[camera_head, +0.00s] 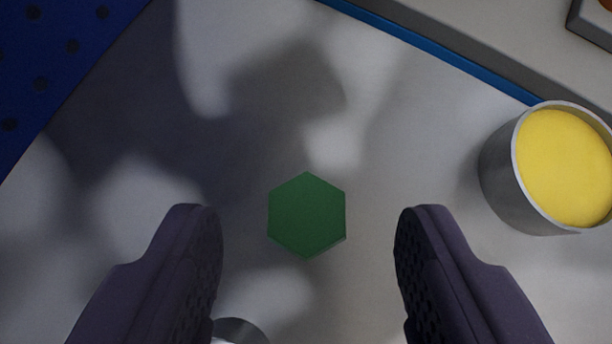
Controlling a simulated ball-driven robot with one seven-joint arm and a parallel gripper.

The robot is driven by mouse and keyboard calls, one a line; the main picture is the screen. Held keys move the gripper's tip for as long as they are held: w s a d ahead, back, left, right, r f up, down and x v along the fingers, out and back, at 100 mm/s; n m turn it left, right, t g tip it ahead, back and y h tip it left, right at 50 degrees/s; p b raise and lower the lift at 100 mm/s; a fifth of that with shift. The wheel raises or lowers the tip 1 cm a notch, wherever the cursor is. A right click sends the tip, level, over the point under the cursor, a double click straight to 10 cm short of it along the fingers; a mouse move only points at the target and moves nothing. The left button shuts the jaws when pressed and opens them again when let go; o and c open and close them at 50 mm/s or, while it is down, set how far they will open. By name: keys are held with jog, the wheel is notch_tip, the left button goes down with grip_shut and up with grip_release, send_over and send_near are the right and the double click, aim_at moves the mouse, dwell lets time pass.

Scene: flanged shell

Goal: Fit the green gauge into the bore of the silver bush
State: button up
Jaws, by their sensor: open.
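The green gauge (306,215) shows as a hexagonal green top on the light grey surface, near the middle of the view. My gripper (308,225) is open, with one dark finger to the left of the gauge and one to the right. The gauge lies between the lines of the fingers, and neither finger appears to touch it. A curved silver rim (240,328) shows at the bottom edge beside the left finger. Most of it is hidden, and I cannot tell whether it is the silver bush.
A grey metal cup (505,185) with a yellow fill stands at the right. A dark blue panel with holes (60,60) is at the top left. A blue strip (440,50) edges the surface at the top right. The surface above the gauge is clear, with shadows across it.

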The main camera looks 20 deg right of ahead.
aim_at(306, 219)
jog(key=x, duration=0.3)
jog(key=shift+w+f+b, duration=0.1)
jog(key=shift+w+b, duration=0.15)
jog(key=shift+b, duration=0.1)
grip_shut()
